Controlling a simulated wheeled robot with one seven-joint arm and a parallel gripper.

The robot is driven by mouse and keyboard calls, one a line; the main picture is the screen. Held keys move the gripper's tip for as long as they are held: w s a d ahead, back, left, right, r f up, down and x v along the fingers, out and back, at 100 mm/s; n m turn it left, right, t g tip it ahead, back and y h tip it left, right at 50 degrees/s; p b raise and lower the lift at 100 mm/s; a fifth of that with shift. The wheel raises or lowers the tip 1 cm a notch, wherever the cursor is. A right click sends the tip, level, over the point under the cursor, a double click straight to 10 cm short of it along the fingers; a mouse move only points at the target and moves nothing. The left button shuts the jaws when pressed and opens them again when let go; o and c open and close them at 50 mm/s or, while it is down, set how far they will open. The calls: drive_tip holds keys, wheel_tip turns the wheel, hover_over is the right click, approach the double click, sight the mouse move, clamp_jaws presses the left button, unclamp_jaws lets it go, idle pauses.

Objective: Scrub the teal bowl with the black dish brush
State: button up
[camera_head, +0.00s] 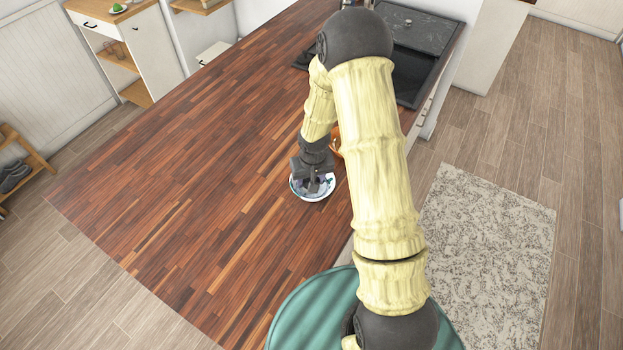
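A small round bowl (327,190), white with teal and bluish patches inside, sits on the wooden counter near its right edge. My gripper (313,184) points down into the bowl from above, with its fingertips at or inside the bowl. The fingers are small and dark here, so I cannot tell whether they are open or shut. I cannot make out the black dish brush; anything dark at the fingertips blends with my gripper.
The wooden counter (190,190) is broad and clear to the left of the bowl. An orange-brown object (336,141) stands just behind the bowl, partly hidden by my arm. A dark sink (413,75) lies at the far end. A pale rug (490,250) is on the floor at right.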

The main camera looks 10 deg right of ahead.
drive_tip(key=shift+s+d+r+p, duration=0.1)
drive_tip(key=shift+r+p, duration=2.45)
drive_tip(key=shift+r, duration=1.15)
drive_tip(key=shift+f, duration=0.1)
drive_tip(key=shift+d+f+b, duration=0.1)
drive_tip(key=shift+f+b, duration=0.8)
drive_tip(key=shift+f, duration=0.05)
drive_tip(key=o, duration=0.3)
drive_tip(key=c, duration=0.3)
